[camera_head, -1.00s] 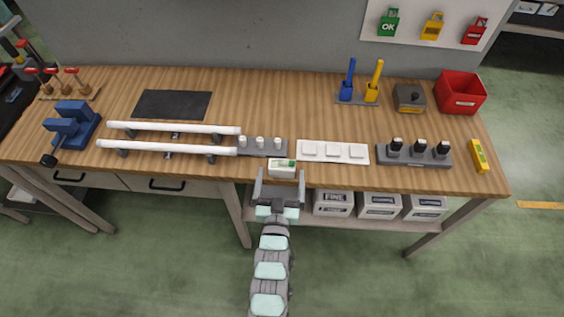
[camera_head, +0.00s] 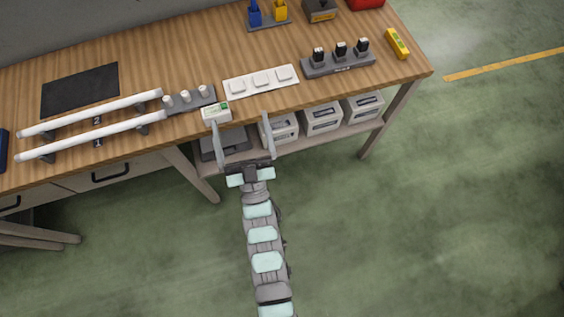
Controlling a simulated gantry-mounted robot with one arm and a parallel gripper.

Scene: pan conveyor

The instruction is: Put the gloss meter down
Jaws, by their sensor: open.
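The gloss meter (camera_head: 216,113) is a small white box with a green label. It stands upright at the front edge of the wooden workbench (camera_head: 140,65). My gripper (camera_head: 240,120) is open and empty in front of the bench edge, its two long fingers spread wide. The left fingertip is just below the gloss meter in the picture; I cannot tell whether it touches. The right finger is well to the right of it, so the meter is not between the fingers.
A grey block with white pegs (camera_head: 189,101) is behind the meter. A white plate with square pads (camera_head: 261,92) is to its right, then a dark rack (camera_head: 338,66). White tubes (camera_head: 90,138) lie left. Bins (camera_head: 322,117) stand on the shelf below.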

